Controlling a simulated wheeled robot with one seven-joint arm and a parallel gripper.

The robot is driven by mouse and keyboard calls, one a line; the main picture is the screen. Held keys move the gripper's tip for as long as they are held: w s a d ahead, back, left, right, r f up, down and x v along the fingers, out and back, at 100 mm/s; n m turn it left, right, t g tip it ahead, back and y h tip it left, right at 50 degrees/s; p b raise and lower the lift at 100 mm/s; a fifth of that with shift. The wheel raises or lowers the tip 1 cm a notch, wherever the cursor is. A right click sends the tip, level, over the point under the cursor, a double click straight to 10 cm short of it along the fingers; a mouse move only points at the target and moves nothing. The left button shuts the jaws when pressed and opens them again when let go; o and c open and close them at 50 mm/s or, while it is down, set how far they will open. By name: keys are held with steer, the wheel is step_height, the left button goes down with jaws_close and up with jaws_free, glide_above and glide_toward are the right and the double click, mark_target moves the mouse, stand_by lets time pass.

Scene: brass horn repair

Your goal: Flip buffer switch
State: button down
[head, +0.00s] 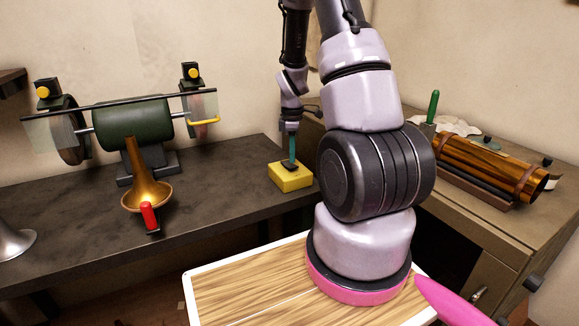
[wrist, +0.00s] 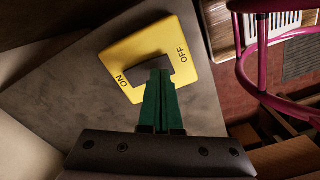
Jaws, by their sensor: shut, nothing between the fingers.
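The buffer switch is a yellow box (head: 291,181) with a dark rocker, standing on the dark bench at its right end. The wrist view shows its yellow face (wrist: 140,46) with ON at the lower left and OFF at the right. The dark rocker (wrist: 142,70) sits in the middle, partly hidden by my fingers. My gripper (head: 291,161) is shut and empty, pointing down over the box. In the wrist view the green fingertips (wrist: 159,72) are at the rocker; I cannot tell whether they touch it. The green buffer machine (head: 120,121) stands on the bench at the left.
A brass horn bell (head: 147,192) and a red-handled tool (head: 150,216) are in front of the buffer. The dark bench (head: 225,185) is clear between buffer and switch. At right, a brown side bench holds a copper-coloured cylinder (head: 485,165) and a green-handled tool (head: 433,105).

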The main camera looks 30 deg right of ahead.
steer(key=shift+f, duration=0.9)
stand_by(0.3)
steer(key=shift+r, duration=3.55)
step_height(320, 180, up, 18)
steer(key=m+t, duration=0.4)
steer(key=m, duration=0.4)
glide_above(292, 166)
steer(key=s+a, duration=0.6)
steer(key=a, duration=0.1)
steer(key=s+a+r+m+t+y, duration=0.2)
steer(key=s+a+r+m, duration=0.4)
steer(key=s, duration=0.7)
step_height(292, 166, up, 4)
steer(key=shift+r+m+t, duration=0.1)
steer(key=shift+m+t, duration=0.5)
steer(key=shift+m, duration=0.6)
steer(key=shift+s, duration=0.1)
